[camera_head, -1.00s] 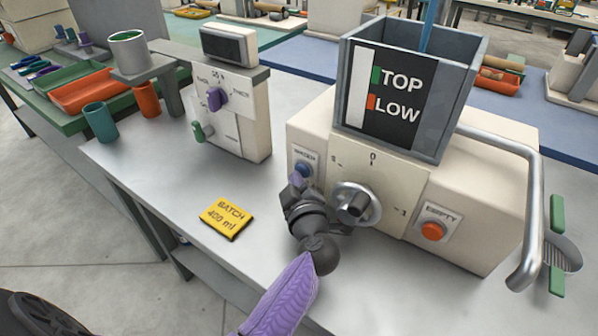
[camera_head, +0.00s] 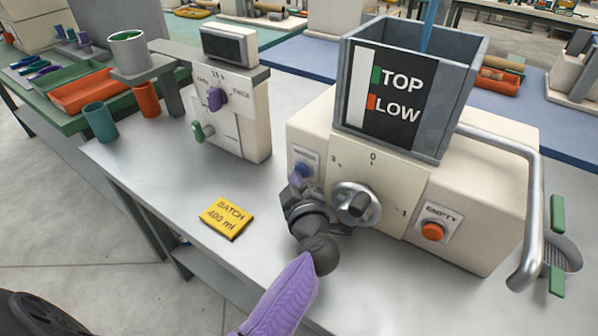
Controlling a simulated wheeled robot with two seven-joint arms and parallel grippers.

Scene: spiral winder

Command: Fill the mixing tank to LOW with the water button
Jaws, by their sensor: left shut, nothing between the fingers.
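The mixing tank (camera_head: 453,112) is a grey open box on top of a cream machine (camera_head: 480,190). Its front panel carries a green mark by TOP and a red mark by LOW, beside a white gauge strip (camera_head: 359,85). I see no coloured fill in the strip. The blue water button (camera_head: 302,169) is on the machine's left front, under a partly hidden label. My left gripper (camera_head: 299,184) is shut and empty, with its tip at the button; whether it touches or presses cannot be told. My right gripper is not in view.
A grey knob (camera_head: 356,204) with a 0 scale sits right of my gripper. The orange EMPTY button (camera_head: 433,231) is further right. A bent metal pipe (camera_head: 530,200) hangs at the right. A yellow BATCH 400 ml card (camera_head: 227,217) lies on the table; the dial unit (camera_head: 232,110) stands behind.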

